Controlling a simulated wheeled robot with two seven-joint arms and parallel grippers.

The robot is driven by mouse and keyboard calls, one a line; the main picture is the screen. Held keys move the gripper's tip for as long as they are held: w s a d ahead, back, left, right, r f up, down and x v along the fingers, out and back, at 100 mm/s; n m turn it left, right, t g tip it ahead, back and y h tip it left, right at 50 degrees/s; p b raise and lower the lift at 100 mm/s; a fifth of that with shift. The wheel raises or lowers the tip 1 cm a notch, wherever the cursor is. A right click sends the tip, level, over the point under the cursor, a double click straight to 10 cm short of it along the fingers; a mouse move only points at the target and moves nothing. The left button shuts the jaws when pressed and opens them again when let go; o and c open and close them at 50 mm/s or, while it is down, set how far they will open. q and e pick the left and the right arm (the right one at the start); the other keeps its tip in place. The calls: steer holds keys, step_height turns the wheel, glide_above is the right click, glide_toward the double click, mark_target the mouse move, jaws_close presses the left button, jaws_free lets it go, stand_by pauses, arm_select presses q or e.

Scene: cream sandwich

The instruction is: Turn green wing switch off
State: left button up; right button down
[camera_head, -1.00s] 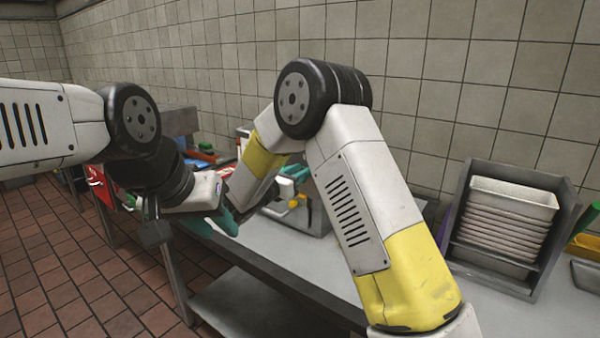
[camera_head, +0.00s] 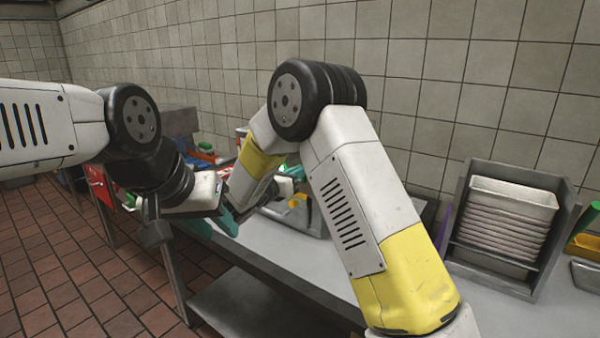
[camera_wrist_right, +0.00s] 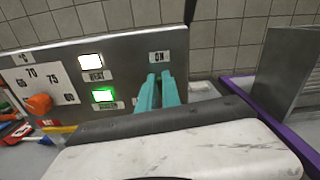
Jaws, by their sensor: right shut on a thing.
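A metal control panel (camera_wrist_right: 120,60) fills the upper left of the right wrist view. It has an ON label, a white lit square above a HEAT label, and a green lit square. My right gripper (camera_wrist_right: 160,92) has its teal fingers close together just below the ON label. It is shut on the green wing switch there, which the fingers hide. In the head view my right arm hides most of that gripper and the panel.
An orange knob (camera_wrist_right: 39,103) with a number dial sits on the panel's left. A rack of stacked trays (camera_head: 510,220) stands on the metal counter (camera_head: 265,245) at right. A purple edge (camera_wrist_right: 270,125) runs right of the panel. A tiled wall is behind.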

steer(key=shift+w+a+f+n, duration=0.15)
steer(key=shift+a+f+n, duration=0.15)
steer(key=shift+n, duration=2.45)
steer(key=shift+w+a+f+n, duration=0.15)
steer(key=shift+f+n, duration=0.2)
steer(key=shift+n, duration=2.35)
steer(key=shift+w+a+f+n, duration=0.15)
steer(key=shift+a+f+n, duration=0.15)
steer(key=shift+n, duration=2.45)
steer(key=shift+f, duration=0.1)
steer(key=c, duration=1.5)
jaws_free()
steer(key=shift+c, duration=0.2)
